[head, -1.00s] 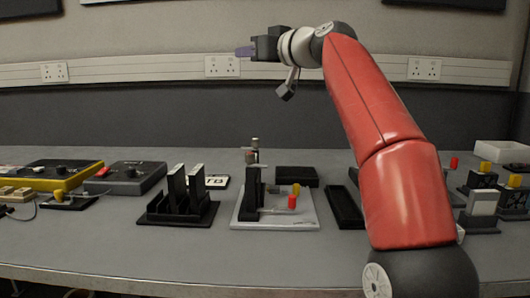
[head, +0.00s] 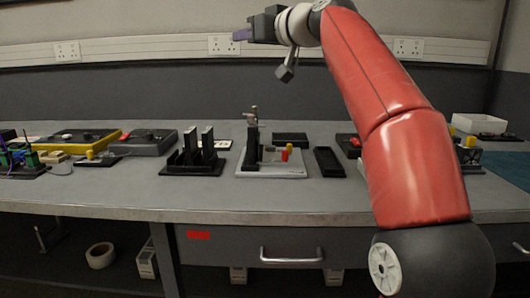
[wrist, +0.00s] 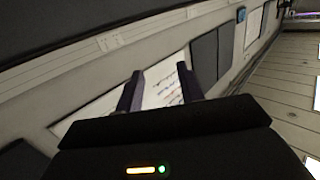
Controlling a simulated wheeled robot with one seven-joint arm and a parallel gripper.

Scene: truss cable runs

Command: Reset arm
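My red arm is raised above the right part of the bench in the head view. My gripper (head: 240,35) is held high near the wall sockets, pointing left, well above the bench. In the wrist view its two dark fingers (wrist: 160,92) stand apart with a clear gap, and nothing is between them. Beyond the fingers are the wall and a white board with writing (wrist: 165,85).
The grey bench (head: 130,200) holds a black slotted rack (head: 190,168), a grey plate fixture (head: 270,168), a black tray (head: 328,162), a yellow box (head: 70,142) and a white bin (head: 478,123). A drawer handle (head: 291,256) is below. The air around my gripper is clear.

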